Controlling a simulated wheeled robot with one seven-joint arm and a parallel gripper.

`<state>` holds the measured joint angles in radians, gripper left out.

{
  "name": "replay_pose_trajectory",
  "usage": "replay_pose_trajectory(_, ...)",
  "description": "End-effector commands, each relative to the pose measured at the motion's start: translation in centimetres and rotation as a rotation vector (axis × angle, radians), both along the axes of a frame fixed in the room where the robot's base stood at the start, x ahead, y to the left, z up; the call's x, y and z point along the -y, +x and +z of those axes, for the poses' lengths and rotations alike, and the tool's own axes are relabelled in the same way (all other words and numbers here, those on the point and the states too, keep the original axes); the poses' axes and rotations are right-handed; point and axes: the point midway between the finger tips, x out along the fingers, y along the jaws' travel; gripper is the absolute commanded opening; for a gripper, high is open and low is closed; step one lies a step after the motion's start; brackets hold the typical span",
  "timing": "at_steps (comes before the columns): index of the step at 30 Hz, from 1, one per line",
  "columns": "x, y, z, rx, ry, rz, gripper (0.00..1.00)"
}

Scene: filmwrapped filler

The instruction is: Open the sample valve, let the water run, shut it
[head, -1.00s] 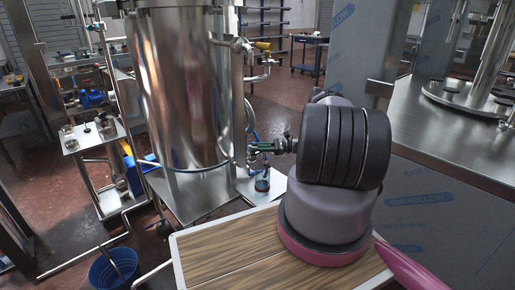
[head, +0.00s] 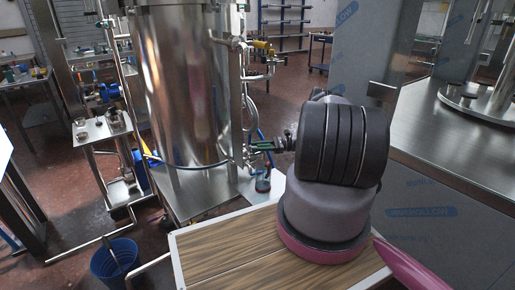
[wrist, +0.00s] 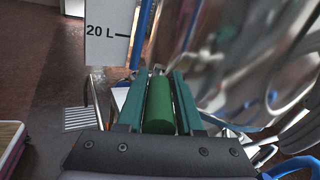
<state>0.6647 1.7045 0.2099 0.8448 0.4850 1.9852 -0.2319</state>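The steel tank (head: 183,90) stands left of my arm, with the sample valve (head: 250,150) low on its right side. My gripper (head: 266,146) is at the valve, its tip small and dark in the head view. In the wrist view, a green valve handle (wrist: 160,105) lies lengthwise between the two teal fingers of my gripper (wrist: 159,85). The fingers appear shut on it, though their contact faces are hidden. A small glass vessel (head: 263,183) with bluish contents stands below the valve. I cannot see any stream of water.
A board marked 20 L (wrist: 108,35) and blurred shiny metal are close around the wrist. A blue bucket (head: 115,262) is on the floor at the lower left. A steel stand (head: 103,132) is at the left, and a steel counter (head: 450,135) at the right.

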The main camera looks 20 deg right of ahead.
Motion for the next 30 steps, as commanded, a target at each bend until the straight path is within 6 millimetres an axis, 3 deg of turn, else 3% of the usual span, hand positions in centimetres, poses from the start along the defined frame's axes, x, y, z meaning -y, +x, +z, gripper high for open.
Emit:
replay_pose_trajectory(14,0.0,0.0,0.6,0.0,-0.002,0.001,0.61)
replay_pose_trajectory(30,0.0,0.1,9.3,0.001,-0.001,0.001,0.61)
